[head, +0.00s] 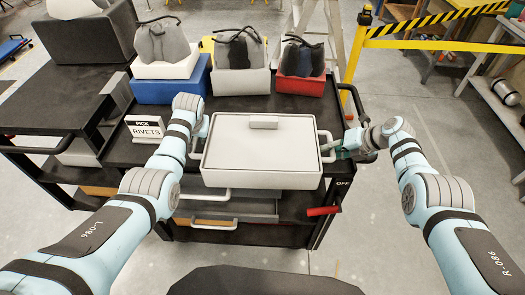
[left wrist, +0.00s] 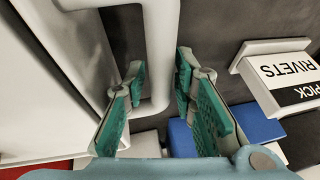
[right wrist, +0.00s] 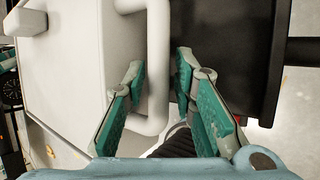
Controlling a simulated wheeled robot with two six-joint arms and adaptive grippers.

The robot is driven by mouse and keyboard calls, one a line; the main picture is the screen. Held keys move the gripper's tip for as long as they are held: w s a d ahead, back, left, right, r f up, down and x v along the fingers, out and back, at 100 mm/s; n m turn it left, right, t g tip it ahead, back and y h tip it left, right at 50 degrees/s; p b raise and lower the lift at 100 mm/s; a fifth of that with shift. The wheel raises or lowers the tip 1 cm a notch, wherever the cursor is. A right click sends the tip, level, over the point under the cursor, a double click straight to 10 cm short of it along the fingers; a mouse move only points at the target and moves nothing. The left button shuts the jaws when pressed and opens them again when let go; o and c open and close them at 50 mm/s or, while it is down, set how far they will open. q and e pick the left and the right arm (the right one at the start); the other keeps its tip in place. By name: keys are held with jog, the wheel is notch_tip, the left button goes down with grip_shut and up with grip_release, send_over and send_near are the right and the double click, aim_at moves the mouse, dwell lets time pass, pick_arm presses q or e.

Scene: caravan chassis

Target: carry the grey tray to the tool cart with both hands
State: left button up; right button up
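The grey tray (head: 262,158), a closed box with a flat lid and a small block on top, rests level on a black cart. It has a loop handle on each side. My left gripper (head: 203,133) is at the tray's left handle. In the left wrist view the handle (left wrist: 160,50) lies between the open fingers (left wrist: 158,80), which look apart from it. My right gripper (head: 335,147) is at the right handle. In the right wrist view that handle (right wrist: 158,60) lies between the open fingers (right wrist: 158,80).
Blue (head: 155,90), grey (head: 240,82) and red (head: 301,85) bins with dark-handled items stand behind the tray. A RIVETS sign (head: 145,129) stands to its left. A yellow barrier (head: 440,45) is at the back right. Open floor (head: 400,100) lies right of the cart.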

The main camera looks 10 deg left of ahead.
pick_arm(q)
jog(key=shift+s+r, duration=0.1)
jog(key=shift+s, duration=0.05)
grip_shut()
pick_arm(e)
jog(key=shift+s+r, duration=0.1)
jog(key=shift+s, duration=0.1)
grip_shut()
pick_arm(q)
jog(key=shift+r, duration=0.15)
pick_arm(e)
jog(key=shift+w+r, duration=0.1)
jog(key=shift+r, duration=0.05)
